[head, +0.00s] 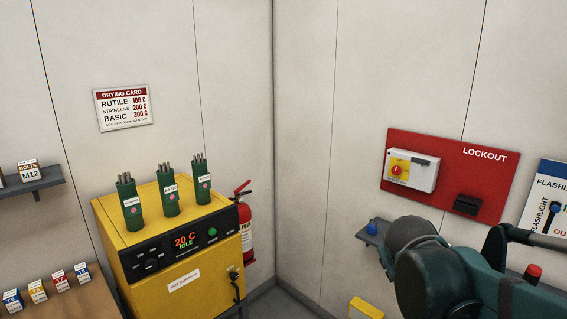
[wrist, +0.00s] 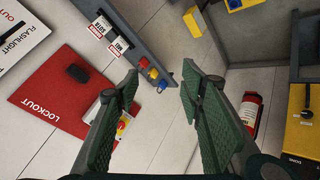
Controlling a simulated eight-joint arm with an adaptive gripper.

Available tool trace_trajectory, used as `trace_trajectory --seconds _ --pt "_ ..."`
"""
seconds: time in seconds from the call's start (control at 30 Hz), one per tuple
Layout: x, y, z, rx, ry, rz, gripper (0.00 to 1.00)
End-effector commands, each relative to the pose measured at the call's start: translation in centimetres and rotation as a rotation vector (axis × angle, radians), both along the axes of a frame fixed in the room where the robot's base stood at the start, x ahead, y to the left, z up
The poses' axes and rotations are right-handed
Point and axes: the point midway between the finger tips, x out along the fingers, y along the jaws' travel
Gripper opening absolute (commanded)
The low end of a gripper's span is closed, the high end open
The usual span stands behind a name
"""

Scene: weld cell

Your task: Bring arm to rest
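My arm shows at the lower right of the head view, as dark green links in front of the right wall and below the red lockout board (head: 450,160). My gripper (wrist: 160,82) is in the wrist view, with its two dark green ribbed fingers spread apart. Nothing is between the fingers, so it is open and empty. The gripper's fingers cannot be made out in the head view. The lockout board also shows in the wrist view (wrist: 52,98), to the left of the fingers, with a grey and yellow switch box partly behind the left finger.
A yellow oven (head: 190,290) reading 20 C carries three green rod canisters (head: 171,196). A red extinguisher (head: 247,225) stands beside it. A grey shelf (wrist: 128,22) holds tags and red, yellow and blue pieces beyond the fingertips. A flashlight board (head: 548,200) hangs at far right.

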Motion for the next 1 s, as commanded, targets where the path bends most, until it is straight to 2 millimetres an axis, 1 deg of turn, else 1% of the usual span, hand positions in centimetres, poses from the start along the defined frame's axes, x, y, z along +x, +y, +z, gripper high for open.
trace_trajectory --seconds 0.03,0.1,0.4,0.7,0.83,1.0 --pt "-1.1 0.4 -0.4 0.025 0.001 -0.003 0.39" --pt "-2.5 1.1 -0.9 0.064 0.004 -0.005 0.39" --pt "-8.1 4.1 -3.3 0.229 0.015 -0.018 0.39" --pt "-13.3 7.5 -5.7 0.391 0.024 -0.03 0.39" --pt "-14.9 8.6 -6.4 0.444 0.027 -0.033 0.39" --pt "-16.1 9.5 -7.0 0.487 0.03 -0.036 0.39"
